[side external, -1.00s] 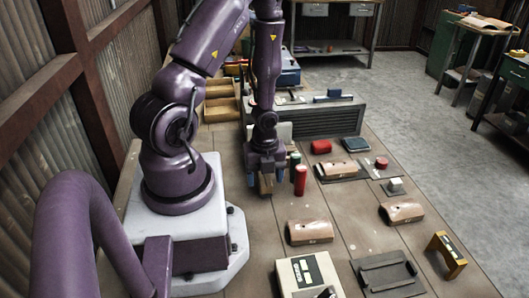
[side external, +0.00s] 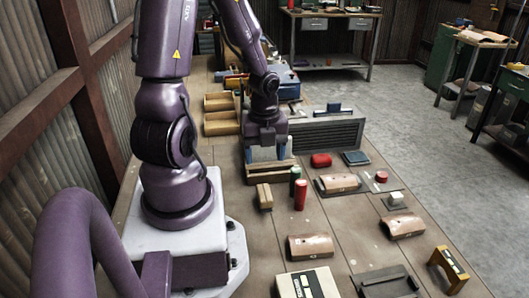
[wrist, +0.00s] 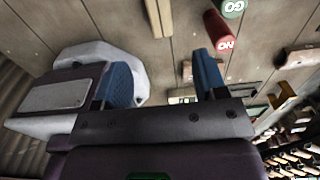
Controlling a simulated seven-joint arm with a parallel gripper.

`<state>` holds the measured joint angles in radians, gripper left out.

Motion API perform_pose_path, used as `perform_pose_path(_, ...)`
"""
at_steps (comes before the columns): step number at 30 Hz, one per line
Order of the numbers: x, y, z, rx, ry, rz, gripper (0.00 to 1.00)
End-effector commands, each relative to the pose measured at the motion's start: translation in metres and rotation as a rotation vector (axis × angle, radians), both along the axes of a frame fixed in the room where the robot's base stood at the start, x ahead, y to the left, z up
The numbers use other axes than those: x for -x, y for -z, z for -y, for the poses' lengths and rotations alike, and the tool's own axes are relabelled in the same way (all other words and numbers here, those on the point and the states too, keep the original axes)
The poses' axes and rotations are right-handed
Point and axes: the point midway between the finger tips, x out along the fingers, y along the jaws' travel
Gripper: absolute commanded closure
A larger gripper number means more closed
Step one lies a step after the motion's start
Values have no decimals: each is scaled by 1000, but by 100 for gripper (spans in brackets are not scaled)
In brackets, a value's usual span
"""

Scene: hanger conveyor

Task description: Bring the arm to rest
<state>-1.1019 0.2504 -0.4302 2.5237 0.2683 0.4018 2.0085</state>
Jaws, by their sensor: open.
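My gripper (side external: 267,152) is open and empty, pointing down, with blue fingers. In the side external view it is raised in front of a low wooden box (side external: 270,172), behind the small tan block (side external: 264,196). In the wrist view its two blue fingers (wrist: 160,83) stand wide apart with nothing between them. The tan block (wrist: 158,18) shows at the top of the wrist view, apart from the fingers. I cannot tell the exact height of my gripper over the table.
Tan curved pieces (side external: 310,246) lie farther right. A dark ribbed case (side external: 330,134) stands behind. A white box (side external: 309,280) is at the front.

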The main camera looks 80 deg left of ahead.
Motion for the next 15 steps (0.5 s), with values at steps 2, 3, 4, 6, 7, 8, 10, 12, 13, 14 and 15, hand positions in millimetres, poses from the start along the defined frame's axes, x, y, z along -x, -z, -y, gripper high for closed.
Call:
perform_pose_path(2, 0, 0, 0, 0, 0, 0, 34)
perform_pose_path(3, 0, 0, 0, 0, 0, 0, 34)
perform_pose_path(4, 0, 0, 0, 0, 0, 0, 34)
perform_pose_path(6, 0, 0, 0, 0, -1, 0, 34)
perform_pose_path(7, 0, 0, 0, 0, -1, 0, 34)
perform_pose_path(8, 0, 0, 0, 0, -2, 0, 34)
perform_pose_path(10, 0, 0, 0, 0, -22, 0, 34)
perform_pose_path(12, 1, 0, 0, 3, -85, -7, 34)
perform_pose_path(13, 2, 0, 1, 6, -131, -14, 34)
perform_pose_path(14, 4, 0, 2, 11, -186, -24, 34)
perform_pose_path(15, 6, 0, 3, 17, -281, -39, 34)
